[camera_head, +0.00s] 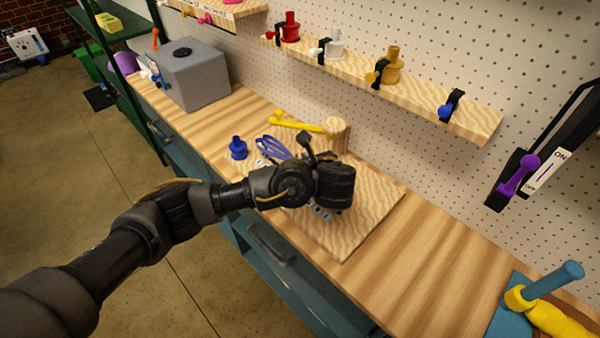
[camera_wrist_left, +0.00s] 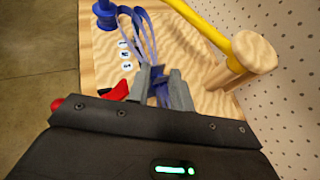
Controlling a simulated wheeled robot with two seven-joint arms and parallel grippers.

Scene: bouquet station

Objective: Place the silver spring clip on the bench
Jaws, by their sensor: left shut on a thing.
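My left gripper (camera_wrist_left: 160,92) reaches over a light wooden board (camera_head: 352,236) on the bench (camera_head: 425,255). In the left wrist view its grey fingers close around a dark blue band, which appears to be the end of the blue ribbon loops (camera_wrist_left: 142,30). The loops also show in the head view (camera_head: 270,147), beside a blue spool (camera_head: 238,148). I cannot clearly make out a silver spring clip; the fingertips are partly hidden by the arm in the head view. A red piece (camera_wrist_left: 120,90) lies left of the fingers. My right gripper is out of view.
A wooden post (camera_head: 336,130) with a yellow bar (camera_head: 292,122) stands behind the gripper. A grey box (camera_head: 195,80) stands at the bench's far left. A shelf (camera_head: 480,121) holds coloured spools and black clips. The bench right of the board is clear up to a blue stand (camera_head: 510,310).

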